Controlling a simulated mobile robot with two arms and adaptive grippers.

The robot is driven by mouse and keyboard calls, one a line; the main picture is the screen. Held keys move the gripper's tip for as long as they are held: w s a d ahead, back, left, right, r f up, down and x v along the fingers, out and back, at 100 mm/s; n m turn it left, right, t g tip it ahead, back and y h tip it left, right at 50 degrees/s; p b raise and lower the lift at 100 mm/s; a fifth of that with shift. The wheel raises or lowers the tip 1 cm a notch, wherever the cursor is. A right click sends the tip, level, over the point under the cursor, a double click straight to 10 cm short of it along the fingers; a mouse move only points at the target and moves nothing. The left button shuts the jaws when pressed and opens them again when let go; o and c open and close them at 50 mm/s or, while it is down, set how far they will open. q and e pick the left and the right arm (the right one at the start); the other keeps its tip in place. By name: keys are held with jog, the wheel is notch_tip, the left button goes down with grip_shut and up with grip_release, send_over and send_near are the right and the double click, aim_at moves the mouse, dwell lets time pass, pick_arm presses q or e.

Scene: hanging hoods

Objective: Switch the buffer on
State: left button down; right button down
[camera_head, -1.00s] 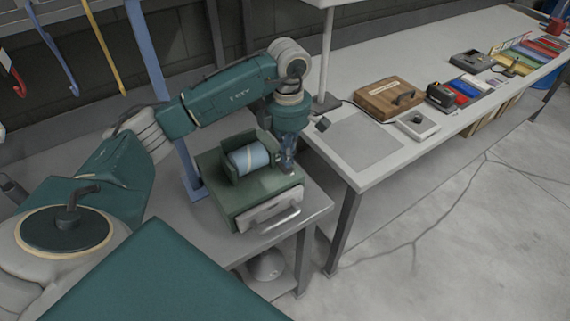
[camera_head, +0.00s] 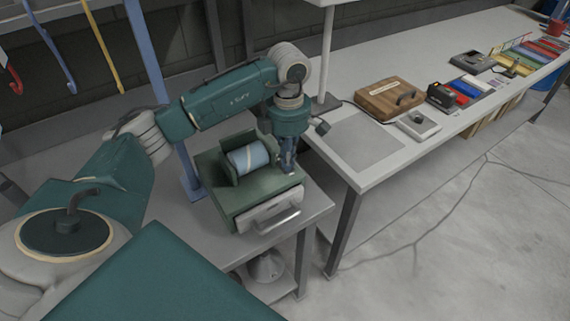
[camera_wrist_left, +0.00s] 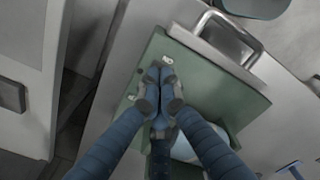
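The buffer is a green box (camera_head: 243,205) with a blue-and-white roller (camera_head: 248,157) in a housing on top and a grey drawer with a metal handle on its front. It stands on a small grey table. My left gripper (camera_head: 289,168) points down at the right side of the buffer's top. In the left wrist view, my left gripper's blue fingers (camera_wrist_left: 161,85) are together over the green top (camera_wrist_left: 205,92), with nothing visible between them. Two small pale marks show on the top beside the fingertips. The fingertips hide any switch under them. My right gripper is out of view.
A long workbench (camera_head: 356,178) stands to the right, holding a wooden case (camera_head: 389,98), a white box with a dark knob (camera_head: 418,125) and coloured bins. A post rises behind the buffer. Coloured hooks hang at the upper left.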

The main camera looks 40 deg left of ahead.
pick_arm(q)
jog(key=shift+s+f, duration=0.1)
jog(key=shift+f, duration=0.15)
jog(key=shift+r, duration=0.1)
jog(key=shift+r+p, duration=0.5)
jog(key=shift+r, duration=0.35)
jog(key=shift+r+p, duration=1.55)
jog(key=shift+r, duration=1.1)
jog(key=shift+f, duration=0.1)
